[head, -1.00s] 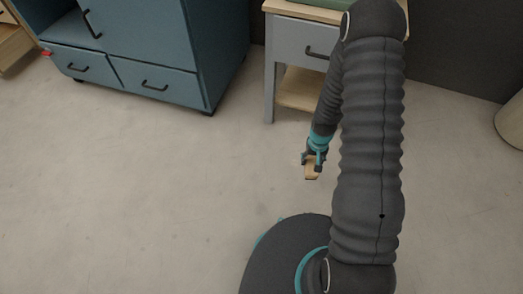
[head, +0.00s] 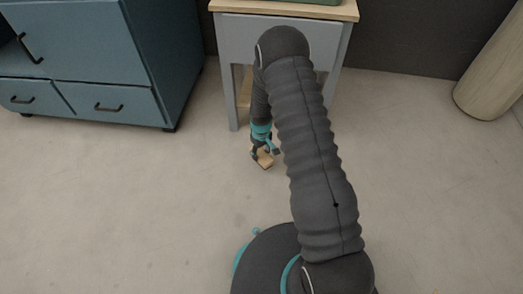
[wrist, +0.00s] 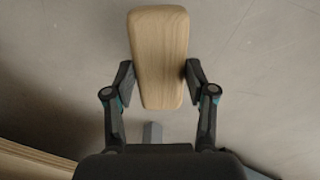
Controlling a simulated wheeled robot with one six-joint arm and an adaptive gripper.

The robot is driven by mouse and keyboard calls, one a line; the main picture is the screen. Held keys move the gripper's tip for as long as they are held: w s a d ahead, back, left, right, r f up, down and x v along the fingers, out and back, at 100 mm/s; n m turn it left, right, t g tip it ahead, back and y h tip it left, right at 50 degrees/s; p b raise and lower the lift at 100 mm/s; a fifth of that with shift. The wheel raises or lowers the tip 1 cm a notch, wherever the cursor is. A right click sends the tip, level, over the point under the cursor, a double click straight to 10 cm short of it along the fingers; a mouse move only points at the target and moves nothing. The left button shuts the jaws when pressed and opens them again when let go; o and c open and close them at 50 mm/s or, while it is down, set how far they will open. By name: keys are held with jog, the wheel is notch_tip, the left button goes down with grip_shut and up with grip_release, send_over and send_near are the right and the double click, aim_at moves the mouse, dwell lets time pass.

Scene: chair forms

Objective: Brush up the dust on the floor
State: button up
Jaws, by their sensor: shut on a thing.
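My gripper (head: 263,148) hangs low over the floor (head: 130,200), in front of the grey side table, with its fingers pointing down. It is shut on a pale wooden brush (head: 265,160). In the wrist view, my gripper (wrist: 159,82) has one finger on each side of the brush's tapered wooden back (wrist: 158,45). The bristles are hidden beneath the back, and I cannot tell whether they touch the floor. A few faint dark specks show on the floor, but I cannot tell whether they are the dust.
A blue cabinet (head: 80,50) with drawers stands at the left. The grey side table (head: 233,40) has a wooden top with a green object (head: 318,1) on it. A pale wooden round form (head: 488,80) stands at the right by the dark wall. Floor at left and right is open.

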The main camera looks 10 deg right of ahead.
notch_tip(320, 180, down, 4)
jog(key=shift+f+b, duration=0.1)
jog(key=shift+b, duration=0.85)
jog(key=shift+d+f, duration=0.1)
jog(key=shift+f, duration=0.75)
jog(key=shift+s+d, duration=0.25)
jog(key=shift+d, duration=0.65)
jog(key=shift+c, duration=0.5)
jog(key=shift+s+d+p, duration=0.15)
jog(key=shift+s+d, duration=0.05)
jog(key=shift+d, duration=0.3)
jog(key=shift+s+d+p, duration=0.15)
jog(key=shift+s+d, duration=0.05)
jog(key=shift+d, duration=0.25)
jog(key=shift+a, duration=0.2)
jog(key=shift+w+a+b, duration=0.2)
jog(key=shift+w+a, duration=0.15)
jog(key=shift+a, duration=0.55)
jog(key=shift+w+a+b, duration=0.15)
jog(key=shift+w+a, duration=0.2)
jog(key=shift+a, duration=0.5)
notch_tip(320, 180, up, 3)
jog(key=shift+d+f+p, duration=0.1)
jog(key=shift+d+p, duration=0.05)
jog(key=shift+p, duration=0.4)
notch_tip(320, 180, up, 2)
jog(key=shift+r+p, duration=0.1)
jog(key=shift+p, duration=0.5)
jog(key=shift+r+p, duration=0.75)
jog(key=shift+r, duration=0.9)
